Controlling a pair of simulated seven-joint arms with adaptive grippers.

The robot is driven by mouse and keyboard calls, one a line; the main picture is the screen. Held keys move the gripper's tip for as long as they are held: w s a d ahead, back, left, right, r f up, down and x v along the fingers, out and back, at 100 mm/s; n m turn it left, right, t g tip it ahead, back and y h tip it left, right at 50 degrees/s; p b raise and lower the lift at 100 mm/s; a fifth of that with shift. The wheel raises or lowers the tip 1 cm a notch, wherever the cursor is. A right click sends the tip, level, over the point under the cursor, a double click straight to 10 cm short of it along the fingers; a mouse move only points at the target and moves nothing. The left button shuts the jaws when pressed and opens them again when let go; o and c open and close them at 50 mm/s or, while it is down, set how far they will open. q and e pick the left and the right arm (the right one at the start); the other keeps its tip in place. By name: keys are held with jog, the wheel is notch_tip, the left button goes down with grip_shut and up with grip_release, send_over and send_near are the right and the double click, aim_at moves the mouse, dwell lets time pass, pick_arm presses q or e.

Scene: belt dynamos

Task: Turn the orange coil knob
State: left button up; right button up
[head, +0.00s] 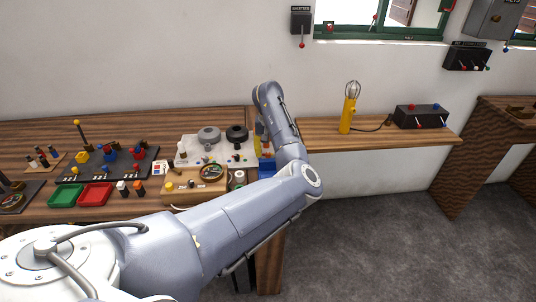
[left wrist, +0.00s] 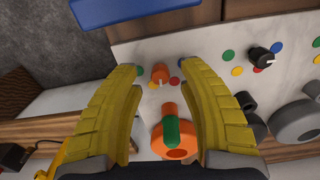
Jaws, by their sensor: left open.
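In the left wrist view, a small orange knob (left wrist: 160,74) with a pale pointer mark stands on the white panel (left wrist: 205,48). Coloured dots lie around it. My left gripper (left wrist: 159,67) has its yellow fingers open, one on each side of the knob, with gaps to it. I cannot tell how far above the panel the fingertips are. A larger orange coil (left wrist: 178,153) with a green-and-orange core lies between the fingers, nearer the palm. In the head view, my left arm reaches to the bench and mostly hides my left gripper (head: 263,143) and the orange parts. My right gripper is not in view.
A black knob (left wrist: 260,57) and a grey coil (left wrist: 299,121) stand on the same panel. A blue block (left wrist: 93,10) is at the upper edge. In the head view, a yellow lamp (head: 348,112) and a black switch box (head: 421,117) stand on the right shelf.

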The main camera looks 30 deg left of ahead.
pick_arm(q)
jog(key=shift+f, duration=0.55)
jog(key=shift+c, duration=0.3)
grip_shut()
